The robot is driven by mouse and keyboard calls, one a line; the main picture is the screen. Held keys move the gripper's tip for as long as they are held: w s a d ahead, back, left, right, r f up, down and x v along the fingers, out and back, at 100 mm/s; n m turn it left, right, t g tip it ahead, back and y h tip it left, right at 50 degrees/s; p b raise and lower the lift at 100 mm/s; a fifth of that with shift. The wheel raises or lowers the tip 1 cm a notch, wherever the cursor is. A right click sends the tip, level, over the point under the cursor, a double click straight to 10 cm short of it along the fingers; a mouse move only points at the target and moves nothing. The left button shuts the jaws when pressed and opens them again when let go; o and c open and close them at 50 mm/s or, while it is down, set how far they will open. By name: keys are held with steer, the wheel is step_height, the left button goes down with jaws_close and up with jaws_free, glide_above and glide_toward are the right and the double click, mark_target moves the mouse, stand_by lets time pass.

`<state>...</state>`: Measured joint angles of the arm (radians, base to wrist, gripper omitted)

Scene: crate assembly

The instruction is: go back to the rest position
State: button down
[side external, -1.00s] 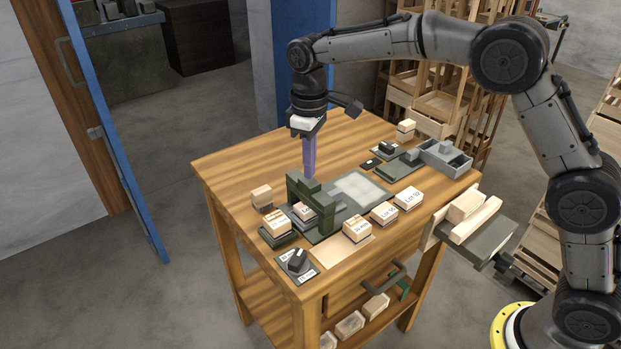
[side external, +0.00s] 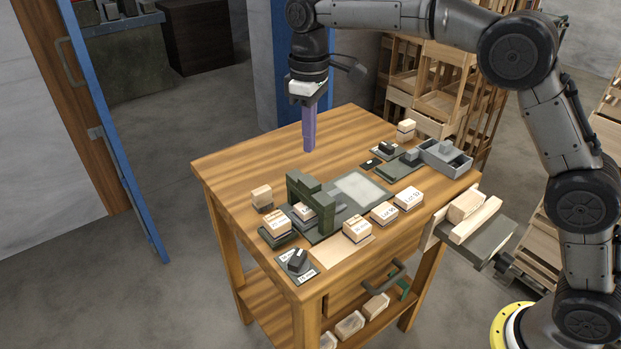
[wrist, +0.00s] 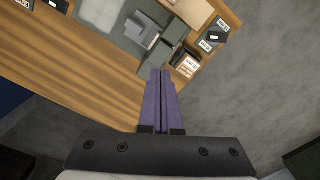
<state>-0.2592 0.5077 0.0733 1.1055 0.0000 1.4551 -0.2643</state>
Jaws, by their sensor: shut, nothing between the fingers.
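My gripper (side external: 309,148) hangs above the far part of the wooden table (side external: 240,160), pointing down. Its long purple fingers are closed together with nothing between them. In the wrist view the shut fingers (wrist: 160,75) reach up from the bottom, over the table edge and toward the green press frame. In the side view the gripper is clear of the table's objects, behind the dark green press frame (side external: 312,200).
Small labelled crates (side external: 357,228) stand along the front of the table. A grey open box (side external: 446,158) is at the right. A dark dial panel (side external: 297,264) sits at the front corner. A side shelf with wooden blocks (side external: 466,206) juts out right. The table's far left is clear.

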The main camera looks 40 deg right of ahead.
steer(key=s+d+r+t, duration=0.2)
steer(key=s+d+r, duration=0.2)
steer(key=r, duration=0.4)
steer(key=s+d+r+m+t, duration=0.1)
steer(key=s+d+r, duration=0.2)
steer(key=s, duration=0.3)
steer(key=s+d+r+m, duration=0.1)
steer(key=s+d+r, duration=0.15)
steer(key=s, duration=0.35)
steer(key=s+d+f+m+t, duration=0.1)
steer(key=s+f+m, duration=0.1)
steer(key=s+f, duration=0.5)
steer(key=s+d+f+m+t, duration=0.1)
steer(key=s+d+f+m, duration=0.1)
steer(key=s+f, duration=0.4)
steer(key=s, duration=0.3)
steer(key=shift+s+d+f+t, duration=0.25)
steer(key=shift+s+f+t, duration=0.05)
steer(key=shift+f, duration=0.1)
